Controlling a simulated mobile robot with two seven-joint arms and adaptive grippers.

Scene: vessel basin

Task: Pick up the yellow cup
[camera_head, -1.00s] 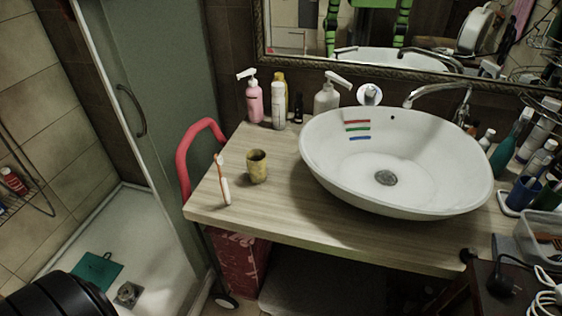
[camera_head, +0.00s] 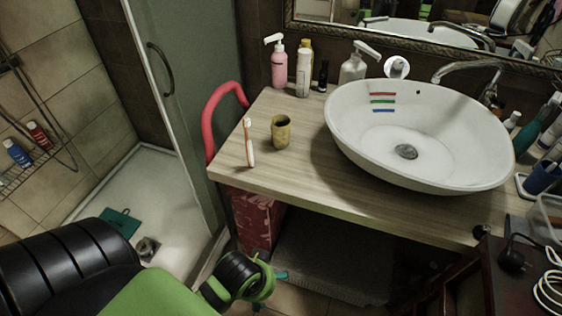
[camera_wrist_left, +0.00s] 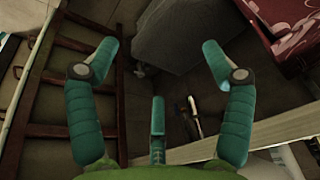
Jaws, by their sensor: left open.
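The yellow cup (camera_head: 281,132) stands upright on the left part of the wooden counter (camera_head: 300,185) in the head view, just right of a toothbrush. My left gripper (camera_head: 268,287) is low in front of the counter, below its top and well apart from the cup. The left wrist view shows its teal fingers (camera_wrist_left: 157,72) spread open with nothing between them. The cup does not show in the left wrist view. My right gripper is in neither view.
Bottles, including a pink one (camera_head: 278,65), stand behind. A red rail (camera_head: 212,110) curves at the counter's left edge. The counter in front of the cup is clear.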

